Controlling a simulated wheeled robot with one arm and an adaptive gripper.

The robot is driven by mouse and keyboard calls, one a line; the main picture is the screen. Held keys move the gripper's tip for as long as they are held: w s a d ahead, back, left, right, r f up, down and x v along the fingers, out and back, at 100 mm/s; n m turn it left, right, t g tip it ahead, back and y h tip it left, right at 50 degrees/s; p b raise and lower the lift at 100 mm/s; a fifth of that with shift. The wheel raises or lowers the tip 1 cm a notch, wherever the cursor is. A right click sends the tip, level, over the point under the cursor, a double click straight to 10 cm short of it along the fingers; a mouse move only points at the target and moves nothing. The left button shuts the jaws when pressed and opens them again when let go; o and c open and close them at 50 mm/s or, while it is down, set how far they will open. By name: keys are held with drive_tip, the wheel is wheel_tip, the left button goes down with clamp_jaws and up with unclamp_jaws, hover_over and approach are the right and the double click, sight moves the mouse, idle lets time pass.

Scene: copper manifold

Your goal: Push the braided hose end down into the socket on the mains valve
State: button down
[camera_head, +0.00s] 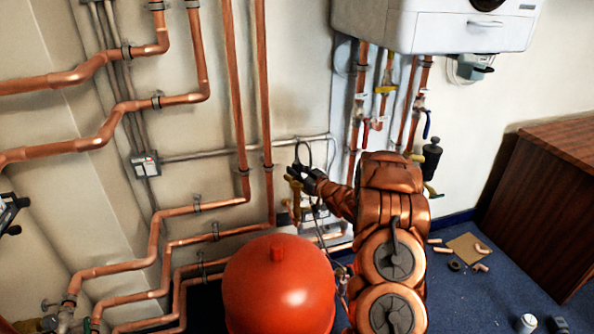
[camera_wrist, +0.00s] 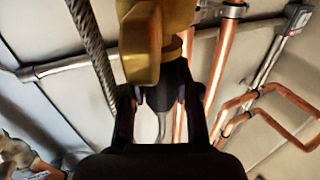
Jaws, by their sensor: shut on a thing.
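My gripper (camera_head: 302,178) is near the wall at mid-picture, with a dark hose loop (camera_head: 303,150) rising above it. In the wrist view, my gripper (camera_wrist: 162,98) has its two dark fingers on either side of the dark hose end (camera_wrist: 172,78). The brass mains valve (camera_wrist: 142,50) is right beyond the fingertips, and its near brass rim meets or overlaps the dark end. I cannot tell how deep the end sits. The valve body also shows small and brassy below my gripper (camera_head: 296,208), partly hidden. A braided hose length (camera_wrist: 92,50) passes at the left.
Vertical copper pipes (camera_head: 263,100) stand just left of my gripper. A grey conduit (camera_head: 215,152) runs along the wall behind. A red vessel (camera_head: 278,290) stands below in front. A white boiler (camera_head: 440,22) hangs above right. Loose fittings lie on cardboard (camera_head: 465,246) on the floor.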

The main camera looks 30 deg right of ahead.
drive_tip(key=shift+f, duration=0.5)
idle(0.3)
drive_tip(key=c, duration=0.8)
unclamp_jaws()
drive_tip(key=shift+o, duration=0.2)
drive_tip(key=shift+s, duration=0.15)
drive_tip(key=s+d, duration=0.1)
drive_tip(key=s, duration=1)
drive_tip(key=shift+s+d, duration=0.35)
